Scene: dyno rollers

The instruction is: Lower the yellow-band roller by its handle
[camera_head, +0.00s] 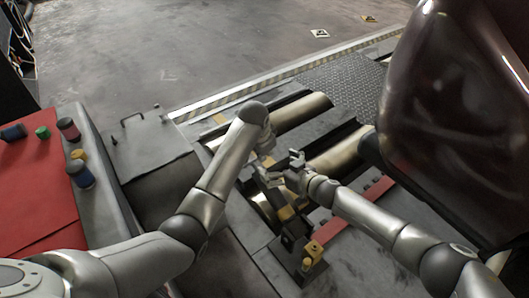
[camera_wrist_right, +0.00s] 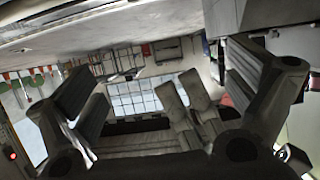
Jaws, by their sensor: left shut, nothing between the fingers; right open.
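Metallic rollers lie in the floor unit, one at the back (camera_head: 302,113) and one nearer (camera_head: 343,152). A dark lever-like part with a yellow piece (camera_head: 288,213) stands in front of the nearer roller, below my grippers. I cannot tell for sure which roller carries the yellow band. My left gripper (camera_head: 267,162) is shut and empty above the rollers, partly hidden by its own arm. My right gripper (camera_head: 291,166) is open and empty close beside it, above the dark part.
A dark glossy car body (camera_head: 450,110) overhangs the rollers at right. A yellow fitting (camera_head: 312,250) stands at the unit's front. A red-topped surface (camera_head: 38,180) with several small coloured cylinders is at left. Open floor (camera_head: 200,50) lies behind.

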